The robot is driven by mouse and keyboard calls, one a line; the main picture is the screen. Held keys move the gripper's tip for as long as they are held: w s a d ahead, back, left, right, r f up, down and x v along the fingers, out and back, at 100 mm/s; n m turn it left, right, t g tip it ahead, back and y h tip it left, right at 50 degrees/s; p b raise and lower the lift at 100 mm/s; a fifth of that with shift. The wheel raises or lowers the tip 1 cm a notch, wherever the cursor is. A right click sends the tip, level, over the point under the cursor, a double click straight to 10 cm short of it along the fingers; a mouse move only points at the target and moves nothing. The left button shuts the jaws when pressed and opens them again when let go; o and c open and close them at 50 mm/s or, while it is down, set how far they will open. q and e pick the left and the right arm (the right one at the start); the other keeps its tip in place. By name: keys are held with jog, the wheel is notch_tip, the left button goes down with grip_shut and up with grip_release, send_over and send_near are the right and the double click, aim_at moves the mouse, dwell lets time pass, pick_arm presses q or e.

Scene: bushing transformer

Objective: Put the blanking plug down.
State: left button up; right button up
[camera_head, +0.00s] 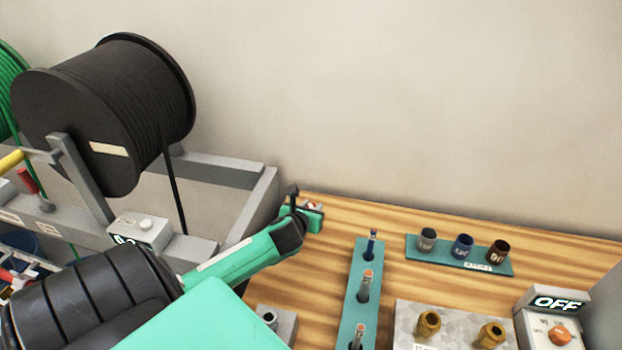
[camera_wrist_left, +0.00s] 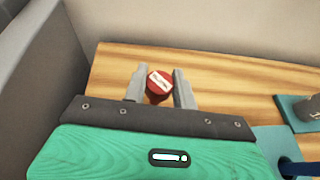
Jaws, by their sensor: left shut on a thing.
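The blanking plug (camera_wrist_left: 158,84) is a short dark red cylinder with a pale label on its top. In the left wrist view it sits between the two grey fingers of my left gripper (camera_wrist_left: 160,90), which is shut on it. In the head view my left gripper (camera_head: 308,208) is over the far left corner of the wooden bench, and only a small red bit of the plug shows there. Whether the plug touches the bench cannot be told. My right gripper is in neither view.
On the wooden bench (camera_head: 335,215) stand a teal strip with upright tools (camera_head: 366,257), a teal rack with three dark caps (camera_head: 459,255), a grey block with brass fittings (camera_head: 455,320) and an OFF switch box (camera_head: 551,318). A black cable reel (camera_head: 110,110) stands left. Bare wood lies around the gripper.

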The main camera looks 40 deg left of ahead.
pick_arm(q)
jog(key=shift+f+b, duration=0.5)
jog(key=shift+f, duration=1.55)
jog(key=shift+f, duration=0.15)
jog(key=o, duration=0.9)
jog(key=shift+o, duration=0.2)
